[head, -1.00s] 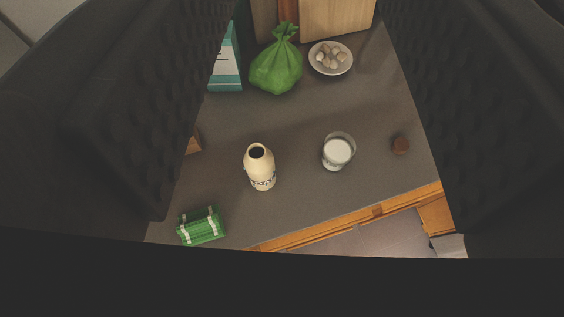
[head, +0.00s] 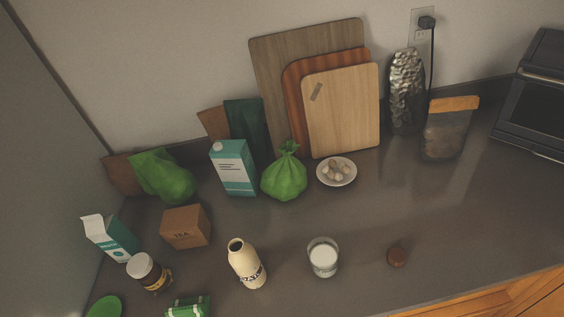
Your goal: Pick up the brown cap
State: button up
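The brown cap (head: 397,256) is a small, dark brown, round thing on the grey counter, right of the middle and near the front edge. It stands apart from everything else, with bare counter all around it. My gripper does not show in the head view, so nothing is seen touching the cap.
A glass of white liquid (head: 323,257) stands left of the cap, and a cream bottle (head: 246,264) is further left. The counter right of the cap is clear.

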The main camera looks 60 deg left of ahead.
aim_at(397, 256)
jog(key=k, duration=1.2)
jog(key=u, duration=0.85)
jog(key=i, duration=1)
jog(key=k, duration=0.6)
